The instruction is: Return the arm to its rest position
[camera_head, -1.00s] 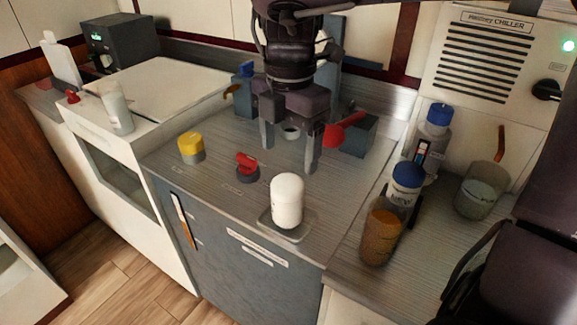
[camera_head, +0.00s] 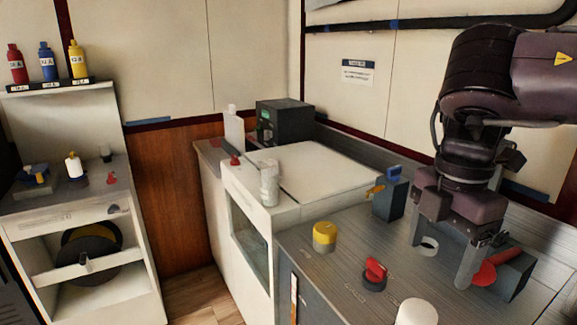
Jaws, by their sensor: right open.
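My right gripper (camera_head: 440,262) hangs from my dark arm at the right of the head view. Its two grey fingers point down and stand apart, with nothing between them that I can make out. They are above the grey counter (camera_head: 330,285), by a small white ring (camera_head: 429,246) and a red handle (camera_head: 494,268) on a dark box. I cannot tell whether the fingertips touch anything. My left gripper is not in the view.
On the counter stand a yellow-capped jar (camera_head: 324,236), a red knob (camera_head: 375,272), a white-topped container (camera_head: 417,313) and a dark box with a blue part (camera_head: 391,190). A white cabinet (camera_head: 325,170) is behind left. A shelf unit (camera_head: 75,240) holds several bottles far left.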

